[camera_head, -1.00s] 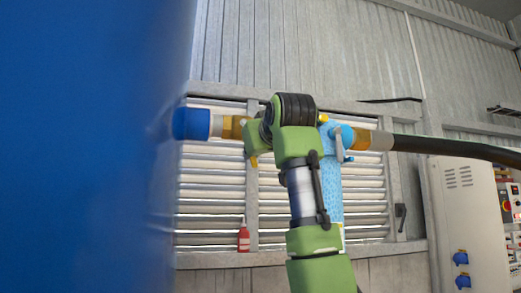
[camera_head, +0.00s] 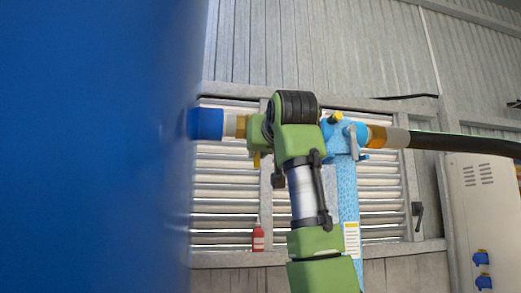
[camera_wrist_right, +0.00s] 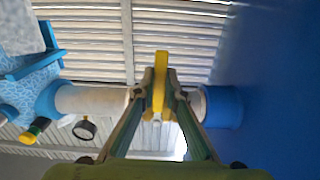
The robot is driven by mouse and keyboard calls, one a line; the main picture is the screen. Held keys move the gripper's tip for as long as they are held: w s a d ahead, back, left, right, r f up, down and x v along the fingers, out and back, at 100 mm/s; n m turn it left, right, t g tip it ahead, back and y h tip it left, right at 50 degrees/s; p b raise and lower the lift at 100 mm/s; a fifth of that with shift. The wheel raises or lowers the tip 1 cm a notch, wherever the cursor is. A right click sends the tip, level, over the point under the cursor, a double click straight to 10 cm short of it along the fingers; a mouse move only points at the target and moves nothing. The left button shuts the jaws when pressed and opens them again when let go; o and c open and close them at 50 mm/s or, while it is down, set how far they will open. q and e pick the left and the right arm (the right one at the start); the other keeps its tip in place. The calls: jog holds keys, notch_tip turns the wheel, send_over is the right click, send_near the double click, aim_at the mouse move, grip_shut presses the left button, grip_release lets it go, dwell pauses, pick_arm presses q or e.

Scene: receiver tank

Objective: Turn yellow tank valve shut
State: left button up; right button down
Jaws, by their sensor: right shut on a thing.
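The yellow tank valve handle (camera_wrist_right: 160,84) stands between the fingers of my right gripper (camera_wrist_right: 160,88) in the right wrist view, and the gripper is shut on it. The handle sits on a pale pipe that runs to a blue collar (camera_wrist_right: 222,106) on the blue tank (camera_wrist_right: 285,90). In the head view the tank (camera_head: 90,150) fills the left side, with its blue collar (camera_head: 206,124) and a small yellow tip (camera_head: 256,159) of the handle below the fitting. My green right arm hides most of the valve and the gripper there. My left gripper is not in view.
A light-blue post (camera_head: 347,190) with a blue valve stands behind my arm. A dark hose (camera_head: 460,143) runs right from it. A round gauge (camera_wrist_right: 84,129) hangs below the pipe. A red bottle (camera_head: 257,238) stands by the louvred window. A pale cabinet (camera_head: 485,215) is at right.

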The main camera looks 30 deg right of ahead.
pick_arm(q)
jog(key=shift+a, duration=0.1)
pick_arm(e)
jog(key=shift+s+r, duration=0.25)
jog(key=shift+r, duration=0.25)
jog(key=c, duration=2.1)
grip_release()
jog(key=shift+a+t, duration=0.1)
jog(key=shift+t, duration=0.2)
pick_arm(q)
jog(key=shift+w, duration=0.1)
pick_arm(e)
jog(key=v, duration=1.2)
jog(key=shift+s+a+r, duration=0.1)
jog(key=shift+s+a, duration=0.05)
jog(key=shift+a, duration=0.05)
jog(key=shift+a, duration=0.15)
